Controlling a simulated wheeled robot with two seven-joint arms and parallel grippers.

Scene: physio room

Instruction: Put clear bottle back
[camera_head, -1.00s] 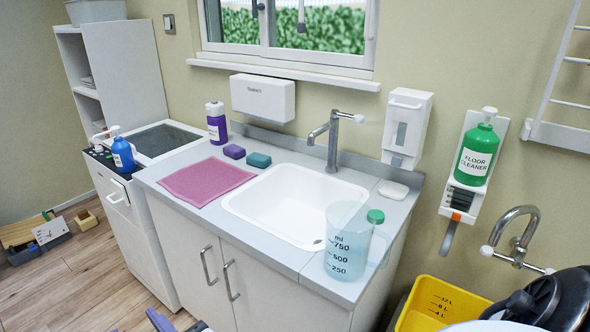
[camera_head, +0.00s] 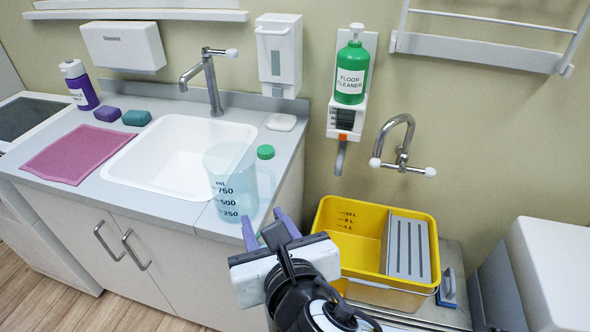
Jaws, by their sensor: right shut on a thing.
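The clear bottle (camera_head: 266,178) with a green cap stands at the right front corner of the sink counter. It is behind and to the right of a clear measuring jug (camera_head: 229,198) with ml marks, which partly overlaps it. My right gripper (camera_head: 268,226) reaches up from the bottom, its purple fingers on both sides of the bottle's lower part. It is shut on the bottle; the exact contact is hard to see through the clear walls. My left gripper is not in view.
The white sink (camera_head: 178,158) and tap (camera_head: 208,85) are left of the jug. A yellow bucket (camera_head: 345,250) is right of the counter, below a wall tap (camera_head: 402,150). A green floor cleaner bottle (camera_head: 351,75) sits in a wall holder. A pink cloth (camera_head: 75,153) lies left.

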